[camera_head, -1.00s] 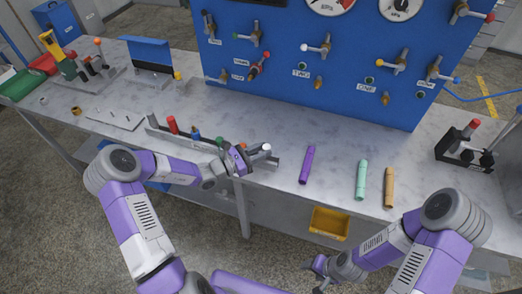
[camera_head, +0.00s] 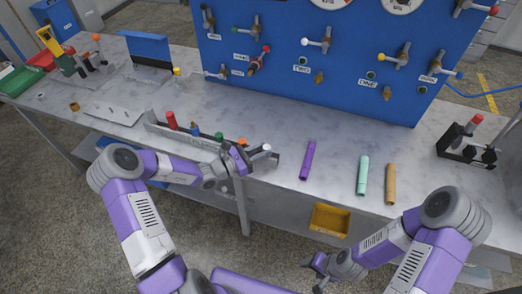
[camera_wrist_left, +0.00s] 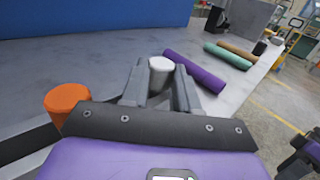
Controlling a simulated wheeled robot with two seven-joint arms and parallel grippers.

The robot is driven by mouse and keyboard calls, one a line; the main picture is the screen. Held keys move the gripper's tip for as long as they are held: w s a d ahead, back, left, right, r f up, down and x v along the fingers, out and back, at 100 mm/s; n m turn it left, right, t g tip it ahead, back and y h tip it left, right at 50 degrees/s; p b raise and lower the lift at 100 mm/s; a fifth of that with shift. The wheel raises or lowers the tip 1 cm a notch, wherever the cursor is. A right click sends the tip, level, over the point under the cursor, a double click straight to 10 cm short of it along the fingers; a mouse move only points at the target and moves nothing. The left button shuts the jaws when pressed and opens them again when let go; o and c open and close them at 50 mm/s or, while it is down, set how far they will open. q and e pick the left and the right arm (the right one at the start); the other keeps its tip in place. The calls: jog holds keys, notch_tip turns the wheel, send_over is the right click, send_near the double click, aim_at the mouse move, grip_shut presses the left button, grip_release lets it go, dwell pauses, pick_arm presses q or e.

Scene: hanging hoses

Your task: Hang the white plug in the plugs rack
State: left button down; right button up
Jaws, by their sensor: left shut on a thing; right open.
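The white plug (camera_head: 266,147) is held in my left gripper (camera_head: 262,153), at the right end of the plugs rack. In the left wrist view the white plug (camera_wrist_left: 161,64) stands between the two fingers of my left gripper (camera_wrist_left: 160,88), which are shut on it. The plugs rack (camera_head: 153,127) is a long grey rail near the table's front edge. It holds a red plug (camera_head: 171,120), a blue plug, a green plug and an orange plug (camera_wrist_left: 67,103). I cannot tell whether the white plug touches the rack. My right gripper (camera_head: 317,273) is open and empty, low in front of the table.
Purple (camera_head: 308,160), mint green (camera_head: 362,175) and tan (camera_head: 390,183) tubes lie on the table right of the rack. A blue panel (camera_head: 300,90) with valves stands behind. A black stand (camera_head: 465,148) is at the far right. A yellow bin (camera_head: 328,219) sits below the tabletop.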

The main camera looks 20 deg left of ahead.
pick_arm(q)
jog(key=shift+f, duration=0.15)
jog(key=c, duration=0.8)
grip_release()
jog(key=p+v, duration=0.1)
jog(key=v, duration=0.6)
jog(key=shift+s+a, duration=0.2)
jog(key=shift+s, duration=0.05)
